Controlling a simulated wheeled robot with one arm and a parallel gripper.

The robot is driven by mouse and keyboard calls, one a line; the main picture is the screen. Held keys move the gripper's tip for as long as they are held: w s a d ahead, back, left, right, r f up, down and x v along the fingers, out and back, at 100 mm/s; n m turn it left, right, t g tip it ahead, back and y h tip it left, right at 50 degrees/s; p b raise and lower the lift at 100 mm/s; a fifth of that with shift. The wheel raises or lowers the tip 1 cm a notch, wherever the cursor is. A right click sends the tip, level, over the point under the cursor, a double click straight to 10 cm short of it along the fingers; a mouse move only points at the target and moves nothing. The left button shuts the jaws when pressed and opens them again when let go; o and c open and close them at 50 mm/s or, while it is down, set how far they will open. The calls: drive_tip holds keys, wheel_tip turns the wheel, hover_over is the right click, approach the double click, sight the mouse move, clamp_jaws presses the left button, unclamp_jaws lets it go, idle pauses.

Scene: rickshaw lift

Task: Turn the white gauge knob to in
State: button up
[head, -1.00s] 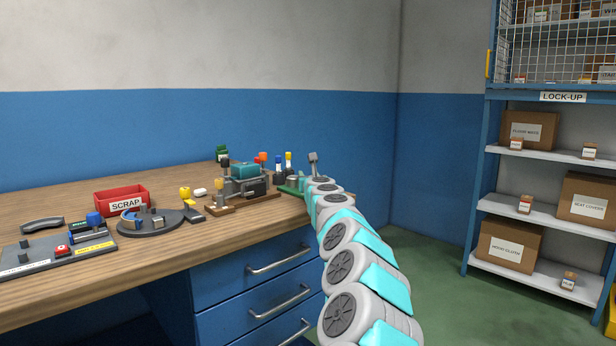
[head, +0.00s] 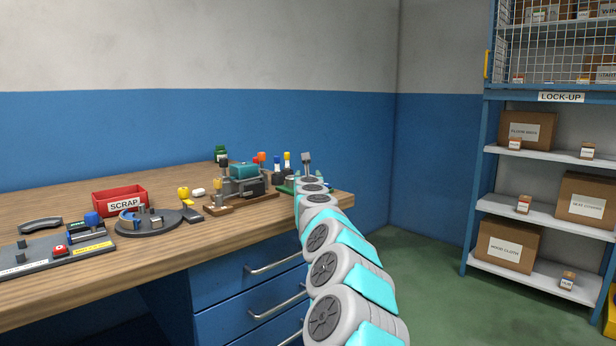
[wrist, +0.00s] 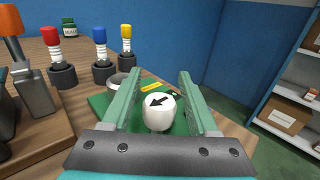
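The white gauge knob (wrist: 159,112) shows in the wrist view, with a black arrow on its top pointing to the lower left. It stands on a green base (wrist: 178,128) that carries a yellow label (wrist: 152,86). My gripper (wrist: 156,84) is open, its two green fingers on either side of the knob with a gap to each. In the head view the green base (head: 287,188) is at the bench's right end, and my arm hides the knob and most of the gripper.
Red-, blue- and yellow-topped plungers (wrist: 99,48) stand in dark holders left of the base. An orange-handled clamp (wrist: 30,85) is at the far left of the wrist view. The red scrap bin (head: 120,200) is well left on the bench. The shelf rack (head: 540,155) is apart at right.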

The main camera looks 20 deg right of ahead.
drive_tip(key=shift+o, duration=0.5)
drive_tip(key=shift+s, duration=0.1)
drive_tip(key=shift+b+v, duration=1.15)
drive_tip(key=shift+v, duration=0.3)
drive_tip(key=shift+b+v, duration=1.05)
drive_tip(key=shift+v, duration=1.3)
